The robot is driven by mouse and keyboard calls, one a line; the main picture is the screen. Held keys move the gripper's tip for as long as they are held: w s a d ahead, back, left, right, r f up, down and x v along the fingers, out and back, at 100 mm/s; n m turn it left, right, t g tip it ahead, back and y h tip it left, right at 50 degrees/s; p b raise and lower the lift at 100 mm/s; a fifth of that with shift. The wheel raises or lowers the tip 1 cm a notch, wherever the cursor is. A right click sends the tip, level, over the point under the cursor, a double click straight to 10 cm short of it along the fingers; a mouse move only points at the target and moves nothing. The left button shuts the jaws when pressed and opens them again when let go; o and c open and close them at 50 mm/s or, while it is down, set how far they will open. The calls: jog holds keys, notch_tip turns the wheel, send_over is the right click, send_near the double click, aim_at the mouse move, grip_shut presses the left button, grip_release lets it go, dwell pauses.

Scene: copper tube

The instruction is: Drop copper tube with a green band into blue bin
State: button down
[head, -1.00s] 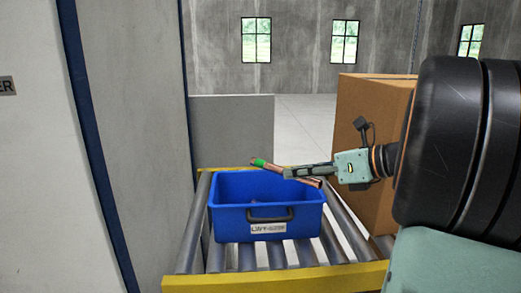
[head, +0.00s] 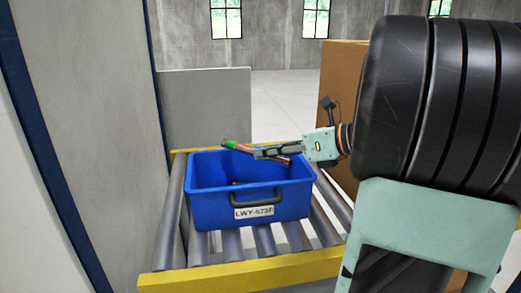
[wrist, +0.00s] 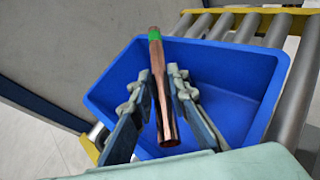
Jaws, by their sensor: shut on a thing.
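The copper tube with a green band (head: 236,147) is held in my gripper (head: 258,153), above the far part of the blue bin's opening in the head view. In the wrist view the copper tube (wrist: 160,85) lies between the two fingers of my gripper (wrist: 157,88), its green band at the far end. The blue bin (head: 205,205) stands on the roller conveyor with a dark handle and a white label on its front. It fills much of the wrist view (wrist: 115,85) below the tube. Something small and dark lies inside the bin; I cannot tell what.
The roller conveyor (head: 232,243) has a yellow front edge (head: 240,278). A large cardboard box (head: 345,75) stands behind and to the right of the bin. A grey panel (head: 205,105) stands behind the conveyor, and a pale wall stands at left.

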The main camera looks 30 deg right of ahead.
jog(key=shift+f+b, duration=0.6)
jog(key=shift+f, duration=0.35)
jog(key=c, duration=1.8)
grip_release()
jog(key=shift+d, duration=0.1)
jog(key=v, duration=1.2)
